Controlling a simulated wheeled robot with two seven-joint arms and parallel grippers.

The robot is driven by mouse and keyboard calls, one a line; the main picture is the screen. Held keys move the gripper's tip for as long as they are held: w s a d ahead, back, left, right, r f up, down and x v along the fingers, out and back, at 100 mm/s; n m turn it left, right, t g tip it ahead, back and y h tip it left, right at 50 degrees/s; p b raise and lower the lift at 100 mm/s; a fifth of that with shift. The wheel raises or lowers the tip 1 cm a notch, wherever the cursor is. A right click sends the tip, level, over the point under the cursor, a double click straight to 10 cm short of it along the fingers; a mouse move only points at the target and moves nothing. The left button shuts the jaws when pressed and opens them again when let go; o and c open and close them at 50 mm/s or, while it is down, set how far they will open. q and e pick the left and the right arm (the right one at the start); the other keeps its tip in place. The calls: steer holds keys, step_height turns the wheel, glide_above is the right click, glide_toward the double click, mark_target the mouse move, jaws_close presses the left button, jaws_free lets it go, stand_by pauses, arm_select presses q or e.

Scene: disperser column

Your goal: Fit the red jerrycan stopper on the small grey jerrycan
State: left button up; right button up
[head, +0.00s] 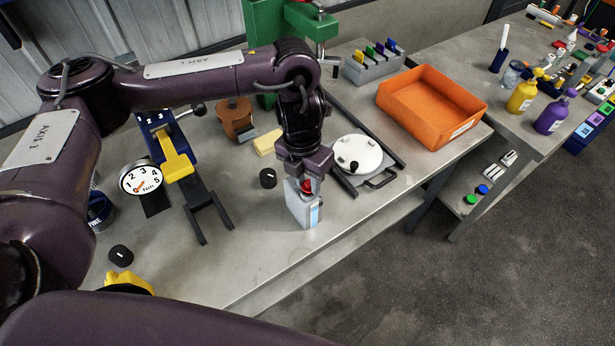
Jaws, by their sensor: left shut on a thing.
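The small grey jerrycan (302,212) stands upright near the front edge of the bench, with a pale blue label on its side. My left gripper (306,185) points down right over its top and is shut on the red jerrycan stopper (306,188). The stopper shows between the fingers at the can's mouth. The fingers hide the neck, so I cannot tell whether the stopper is seated or just above it. My right gripper is not in view.
A black round cap (268,178) lies left of the can, another (120,255) farther left. A round white lid-like disc (357,154) lies to the right, and an orange tray (430,105) beyond it. A yellow-and-blue press (178,160) stands left.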

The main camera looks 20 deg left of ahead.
mark_target(305, 184)
arm_select(q)
steer(key=shift+f+b, duration=0.35)
steer(key=shift+f, duration=0.15)
steer(key=o, duration=1)
steer(key=shift+w+a+r, duration=0.1)
steer(key=shift+a+r, duration=0.1)
steer(key=shift+r, duration=1.8)
steer(key=shift+a+r, duration=0.15)
steer(key=shift+r, duration=1.8)
